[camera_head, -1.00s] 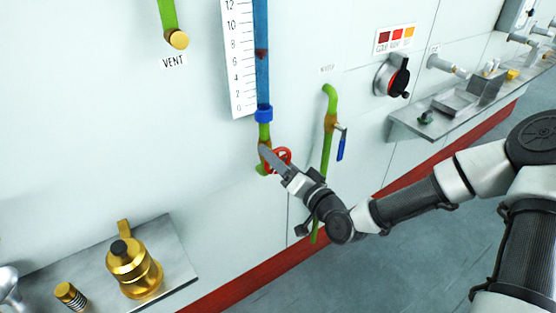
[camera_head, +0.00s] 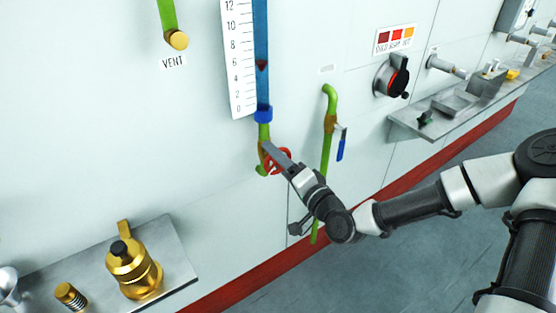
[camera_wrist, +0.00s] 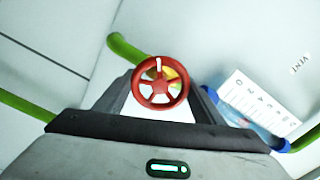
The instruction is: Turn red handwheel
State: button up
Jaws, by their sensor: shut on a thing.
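The red handwheel (camera_head: 278,160) is on the green pipe at the foot of the blue level tube, partly hidden behind my gripper (camera_head: 268,151) in the head view. In the wrist view the spoked red handwheel (camera_wrist: 160,84) faces the camera, with a white mark at the top of its rim. My gripper (camera_wrist: 161,92) has one finger on each side of the handwheel and is shut on it. The exact contact at the rim is hard to see.
A white scale (camera_head: 239,58) stands beside the blue tube (camera_head: 262,50). A green pipe with a blue lever (camera_head: 341,149) is just right of my gripper. A rotary switch (camera_head: 392,77) and a metal shelf (camera_head: 440,112) are farther right. A brass fitting (camera_head: 133,270) is at lower left.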

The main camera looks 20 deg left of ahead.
jog(key=shift+s+f, duration=0.1)
jog(key=shift+f, duration=0.05)
jog(key=o, duration=1.1)
jog(key=shift+d, duration=0.1)
jog(key=p+v, duration=0.6)
jog(key=v, duration=1.1)
jog(key=shift+s+d, duration=0.1)
